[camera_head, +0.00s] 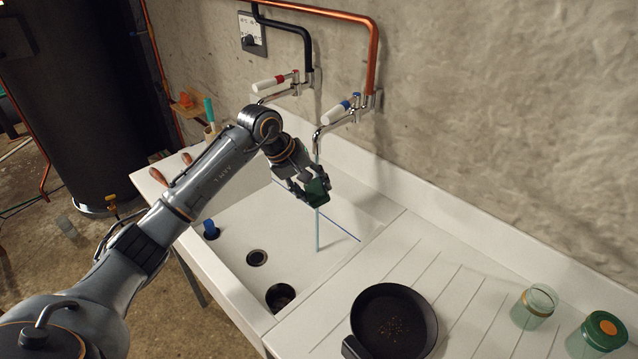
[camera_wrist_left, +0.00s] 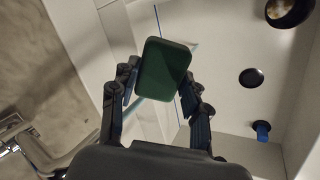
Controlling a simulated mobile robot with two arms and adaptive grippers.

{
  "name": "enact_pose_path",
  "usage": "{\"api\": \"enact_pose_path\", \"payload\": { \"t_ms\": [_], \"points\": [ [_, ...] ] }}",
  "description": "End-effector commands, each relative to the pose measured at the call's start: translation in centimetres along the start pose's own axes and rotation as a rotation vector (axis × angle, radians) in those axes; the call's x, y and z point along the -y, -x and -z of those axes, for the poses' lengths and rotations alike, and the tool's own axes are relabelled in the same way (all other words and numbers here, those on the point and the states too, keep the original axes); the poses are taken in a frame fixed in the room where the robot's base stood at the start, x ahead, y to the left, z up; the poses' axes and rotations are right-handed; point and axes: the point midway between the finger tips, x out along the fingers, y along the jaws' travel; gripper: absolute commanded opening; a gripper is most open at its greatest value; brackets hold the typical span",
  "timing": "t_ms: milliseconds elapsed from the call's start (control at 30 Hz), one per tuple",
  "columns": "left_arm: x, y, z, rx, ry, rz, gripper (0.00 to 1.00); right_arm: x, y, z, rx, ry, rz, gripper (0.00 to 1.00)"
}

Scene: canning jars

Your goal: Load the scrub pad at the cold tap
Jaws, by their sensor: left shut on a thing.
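The scrub pad (camera_head: 317,191) is a dark green block, held above the white sink. It also shows in the left wrist view (camera_wrist_left: 164,70). My left gripper (camera_head: 308,187) is shut on it, one finger on each side in the left wrist view (camera_wrist_left: 160,92). The cold tap (camera_head: 340,114) has a white lever with a blue mark, and its spout is just above the pad. A thin bluish stream comes down from the spout, and a bluish column (camera_head: 317,232) continues below the pad to the sink. Whether the pad is wet cannot be told. My right gripper is not in view.
The hot tap (camera_head: 278,82) with a red mark is to the left. The sink (camera_head: 285,262) has dark round openings and a blue plug (camera_head: 210,229). A black pan (camera_head: 393,322), a glass jar (camera_head: 533,306) and a green-lidded jar (camera_head: 598,332) stand on the right drainer.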

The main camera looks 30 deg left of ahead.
Motion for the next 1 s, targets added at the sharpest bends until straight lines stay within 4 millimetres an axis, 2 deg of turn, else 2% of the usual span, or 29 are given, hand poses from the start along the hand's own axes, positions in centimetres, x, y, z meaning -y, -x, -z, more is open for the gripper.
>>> {"api": "enact_pose_path", "payload": {
  "t_ms": [533, 1000],
  "points": [
    [1.4, 1.2, -3.9, 0.0, -0.002, 0.0, 0.21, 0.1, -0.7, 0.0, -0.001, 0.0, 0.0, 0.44],
    [1.4, 1.3, -4.4, 0.001, 0.0, -0.001, 0.21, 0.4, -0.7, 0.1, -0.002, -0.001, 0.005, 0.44]
  ]
}}
